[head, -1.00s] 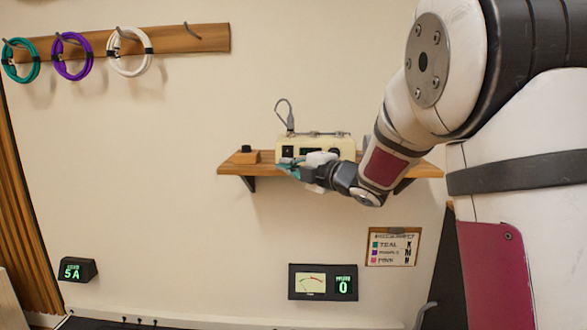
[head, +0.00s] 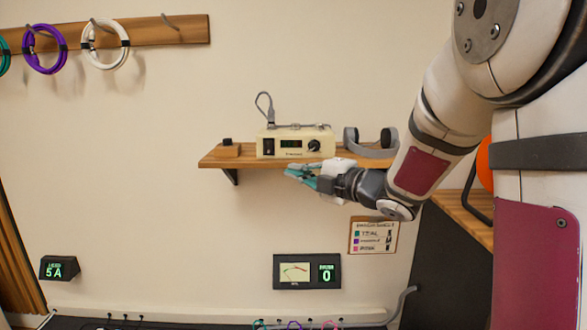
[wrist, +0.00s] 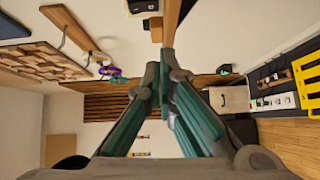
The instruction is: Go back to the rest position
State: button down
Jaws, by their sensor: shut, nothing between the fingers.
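My gripper (head: 289,176) is in the middle of the head view, just below the front edge of the wooden shelf (head: 207,161). Its teal fingers point left and hold nothing. In the wrist view my gripper (wrist: 160,72) has its two fingers together at the tips, with nothing between them. My arm reaches in from the right side of the head view.
The shelf bears a cream device (head: 290,149), headphones (head: 353,142) and a small wooden block (head: 228,151). Cables hang on a hook rail (head: 180,32) at upper left. Below are a meter (head: 295,271) and a label card (head: 372,236). The wall left of my gripper is clear.

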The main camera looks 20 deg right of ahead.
dwell(0.3)
jog(key=s+d+f+m+g+h, duration=0.25)
jog(key=s+m+h, duration=0.25)
jog(key=s+m, duration=0.25)
jog(key=s+d+f+m+g+h, duration=0.1)
jog(key=s+d+m+g+h, duration=0.3)
jog(key=s+m, duration=0.35)
jog(key=s+a+f+m+g, duration=0.2)
jog(key=s+a+m+g, duration=0.1)
jog(key=s, duration=0.7)
jog(key=s+a+f+m+g+y, duration=0.1)
jog(key=s+a+f+m+g, duration=0.15)
jog(key=s, duration=0.75)
jog(key=s+a+f+m+g, duration=0.3)
jog(key=s+a, duration=0.1)
jog(key=s, duration=0.6)
notch_tip(320, 180, up, 26)
jog(key=t+p, duration=0.3)
jog(key=p, duration=2.1)
jog(key=shift+r+t, duration=0.15)
jog(key=shift+t, duration=0.15)
